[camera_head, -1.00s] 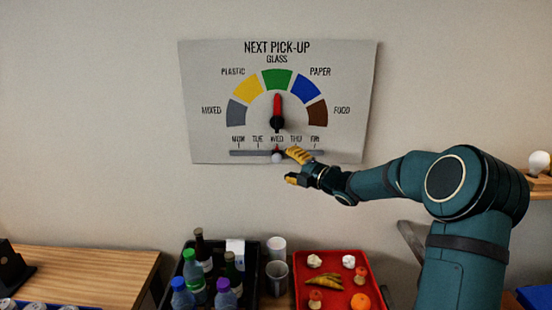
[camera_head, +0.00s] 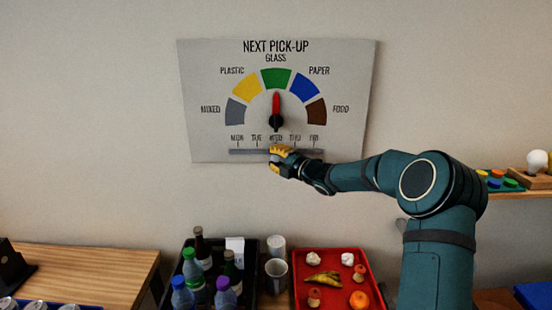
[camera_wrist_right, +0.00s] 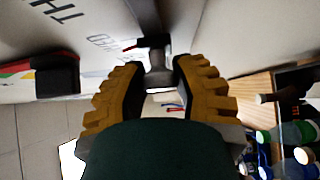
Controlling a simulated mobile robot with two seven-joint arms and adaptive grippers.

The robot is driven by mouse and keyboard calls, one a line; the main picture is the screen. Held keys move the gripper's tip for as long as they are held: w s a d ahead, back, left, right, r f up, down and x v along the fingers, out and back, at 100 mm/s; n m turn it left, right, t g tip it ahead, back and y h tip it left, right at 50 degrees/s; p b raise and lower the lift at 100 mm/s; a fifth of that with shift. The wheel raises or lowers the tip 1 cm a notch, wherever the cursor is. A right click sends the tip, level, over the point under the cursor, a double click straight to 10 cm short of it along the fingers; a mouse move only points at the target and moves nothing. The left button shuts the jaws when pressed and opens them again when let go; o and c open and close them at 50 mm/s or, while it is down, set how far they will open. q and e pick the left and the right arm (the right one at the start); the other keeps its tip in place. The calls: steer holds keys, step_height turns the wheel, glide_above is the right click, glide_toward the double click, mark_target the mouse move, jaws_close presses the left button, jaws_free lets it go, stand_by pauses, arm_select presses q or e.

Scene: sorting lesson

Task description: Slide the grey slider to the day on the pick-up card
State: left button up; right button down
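The pale board (camera_head: 205,140) on the wall reads "NEXT PICK-UP", with a red pointer aimed at green GLASS. Its grey track (camera_head: 240,151) runs under the day labels MON to FRI. The grey slider (camera_wrist_right: 158,76) sits on the track about below WED, mostly hidden by my right gripper in the head view. My right gripper (camera_head: 278,159) has its yellow fingers around the slider, one on either side; in the right wrist view (camera_wrist_right: 158,85) they stand apart, and firm contact is not clear. My left gripper is out of view. I see no separate card with a readable day.
Below the board stand a black crate (camera_head: 166,298) of bottles, grey cups (camera_head: 276,275) and a red tray (camera_head: 336,256) with food items. A wooden shelf (camera_head: 530,193) with a bulb is at the right. The wall left of the board is clear.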

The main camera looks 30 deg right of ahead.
mark_target(245, 153)
steer(key=w+a+b, duration=0.1)
steer(key=a+b, duration=0.1)
steer(key=a, duration=0.1)
steer(key=w+a+b, duration=0.1)
steer(key=b, duration=0.1)
steer(key=shift+w+a+f, duration=0.15)
steer(key=shift+w+f, duration=0.05)
steer(key=shift+w, duration=0.15)
steer(key=shift+w+a, duration=0.25)
steer(key=shift+a, duration=0.2)
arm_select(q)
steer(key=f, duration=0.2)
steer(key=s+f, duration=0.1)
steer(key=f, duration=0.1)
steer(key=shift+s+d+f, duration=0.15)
arm_select(e)
steer(key=shift+r, duration=0.1)
steer(key=c, duration=0.7)
jaws_free()
steer(key=shift+o, duration=0.2)
steer(key=shift+r, duration=0.1)
steer(key=shift+s, duration=0.1)
steer(key=v, duration=1.2)
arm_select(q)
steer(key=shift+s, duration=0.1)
